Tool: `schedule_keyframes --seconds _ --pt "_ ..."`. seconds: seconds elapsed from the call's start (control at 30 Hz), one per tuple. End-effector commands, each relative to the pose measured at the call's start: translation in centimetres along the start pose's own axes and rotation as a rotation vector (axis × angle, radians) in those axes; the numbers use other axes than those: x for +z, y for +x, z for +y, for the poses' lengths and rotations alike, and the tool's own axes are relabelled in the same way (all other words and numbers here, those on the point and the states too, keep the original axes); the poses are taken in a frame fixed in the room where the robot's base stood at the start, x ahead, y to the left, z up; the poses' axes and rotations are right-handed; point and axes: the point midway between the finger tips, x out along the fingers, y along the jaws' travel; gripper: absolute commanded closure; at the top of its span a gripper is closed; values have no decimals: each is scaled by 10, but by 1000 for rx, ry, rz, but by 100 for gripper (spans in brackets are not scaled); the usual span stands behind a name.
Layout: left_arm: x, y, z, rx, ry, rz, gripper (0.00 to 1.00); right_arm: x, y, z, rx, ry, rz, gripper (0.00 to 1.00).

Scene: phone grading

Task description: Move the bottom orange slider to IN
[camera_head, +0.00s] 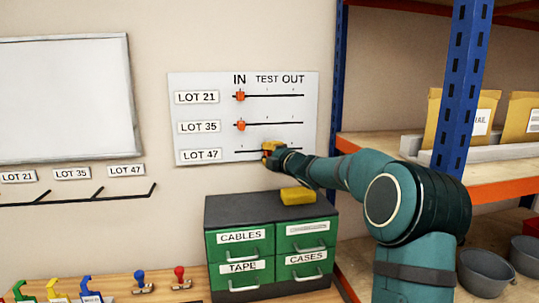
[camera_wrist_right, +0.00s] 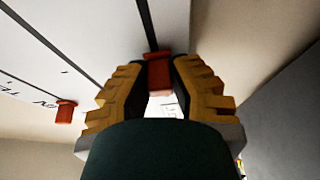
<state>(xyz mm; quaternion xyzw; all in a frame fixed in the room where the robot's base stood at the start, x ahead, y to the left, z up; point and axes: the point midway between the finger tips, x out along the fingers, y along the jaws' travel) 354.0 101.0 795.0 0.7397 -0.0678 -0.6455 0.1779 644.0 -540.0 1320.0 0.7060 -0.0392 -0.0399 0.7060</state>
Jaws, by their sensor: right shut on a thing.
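The white slider board (camera_head: 300,118) hangs on the wall, with IN, TEST and OUT marked along its top. The bottom orange slider, in the LOT 47 row, shows in the right wrist view (camera_wrist_right: 158,74) between the yellow fingers of my right gripper (camera_wrist_right: 160,80). My right gripper also shows in the head view (camera_head: 271,150), shut on that slider around the TEST column; it mostly hides the slider there. The LOT 21 slider (camera_head: 240,96) and the LOT 35 slider (camera_head: 240,126) both sit under IN. My left gripper is not in view.
A green drawer cabinet (camera_head: 270,243) stands below the board with a yellow block (camera_head: 298,196) on top. A shelf with a blue post (camera_head: 462,85) is at the right. The wall in front of the board's left part is clear.

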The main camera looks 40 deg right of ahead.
Motion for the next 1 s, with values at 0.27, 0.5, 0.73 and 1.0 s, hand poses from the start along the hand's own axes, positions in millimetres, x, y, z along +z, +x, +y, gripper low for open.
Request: schedule_keyframes --seconds 0.27,0.5,0.73,1.0 --pt "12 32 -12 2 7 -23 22 -46 19 -2 9 0 6 100" --pt "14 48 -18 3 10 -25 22 -73 30 0 7 0 2 100" --pt "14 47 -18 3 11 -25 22 -77 31 2 5 0 2 100" --pt "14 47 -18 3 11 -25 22 -77 31 2 5 0 4 47"
